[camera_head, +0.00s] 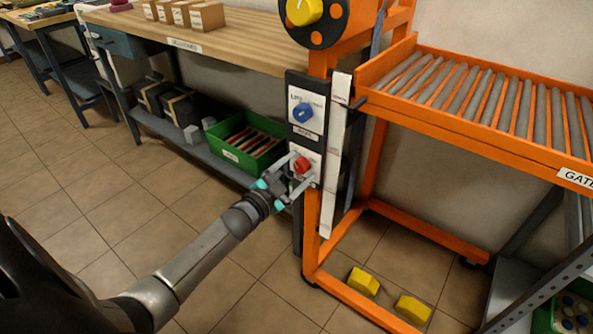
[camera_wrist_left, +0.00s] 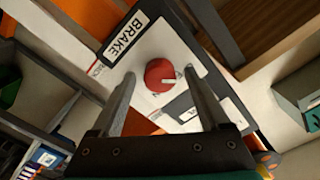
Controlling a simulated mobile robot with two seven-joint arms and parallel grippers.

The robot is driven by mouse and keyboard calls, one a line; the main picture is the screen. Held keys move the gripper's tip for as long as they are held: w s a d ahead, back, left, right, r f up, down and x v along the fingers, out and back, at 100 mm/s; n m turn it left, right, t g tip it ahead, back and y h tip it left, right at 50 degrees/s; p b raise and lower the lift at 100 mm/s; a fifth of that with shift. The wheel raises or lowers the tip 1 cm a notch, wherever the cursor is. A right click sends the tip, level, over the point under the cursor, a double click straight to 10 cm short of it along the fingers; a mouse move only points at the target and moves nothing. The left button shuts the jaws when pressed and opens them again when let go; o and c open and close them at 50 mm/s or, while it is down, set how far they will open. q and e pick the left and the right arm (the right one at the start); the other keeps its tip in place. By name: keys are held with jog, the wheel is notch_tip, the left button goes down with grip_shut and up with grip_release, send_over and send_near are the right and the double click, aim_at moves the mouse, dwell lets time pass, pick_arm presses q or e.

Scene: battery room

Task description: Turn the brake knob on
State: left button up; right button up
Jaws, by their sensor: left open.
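The brake knob (camera_head: 302,165) is a round red knob on a white plate, low on the dark panel of an orange frame. My left gripper (camera_head: 293,177) is open at the plate. In the left wrist view my left gripper's fingers (camera_wrist_left: 163,90) stand on either side of the knob, with a gap to each side; I cannot tell whether they touch the plate. My right gripper is not in view.
A blue knob (camera_head: 303,112) sits above on the same panel. A yellow knob (camera_head: 304,11) is at the top. A roller conveyor (camera_head: 470,90) stands right, a green crate (camera_head: 245,140) left under the wooden bench (camera_head: 200,35). Yellow blocks (camera_head: 363,281) lie by the frame's base.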

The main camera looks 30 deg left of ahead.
pick_arm(q)
grip_shut()
dwell(0.5)
